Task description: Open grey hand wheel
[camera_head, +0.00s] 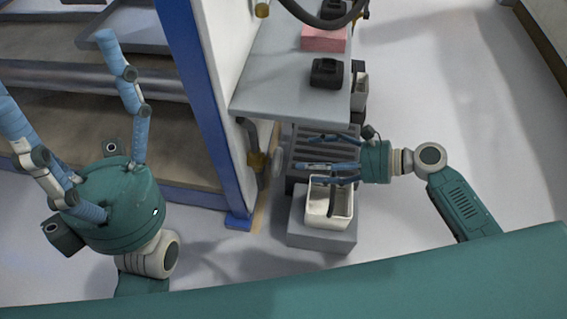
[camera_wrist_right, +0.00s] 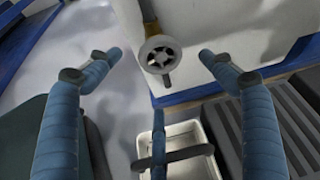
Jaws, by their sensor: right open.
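The grey hand wheel (camera_wrist_right: 160,54) is a small round spoked wheel on a brass-coloured fitting against a white panel, seen in the right wrist view. In the head view it shows small and edge-on (camera_head: 277,164), low beside the blue post. My right gripper (camera_head: 308,160) is open, its blue fingers pointing left toward the wheel. In the right wrist view the fingers (camera_wrist_right: 160,72) are spread around the line to the wheel, with one on each side and one below. They appear not to touch it. My left gripper (camera_head: 55,90) is open and empty at the left.
A white bin (camera_head: 328,218) stands on a grey stepped stand (camera_head: 310,237) below my right fingers. A grey shelf (camera_head: 290,75) overhangs behind, holding a black device (camera_head: 327,72) and a pink box (camera_head: 323,39). A blue post (camera_head: 205,100) stands between my arms. The floor at right is clear.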

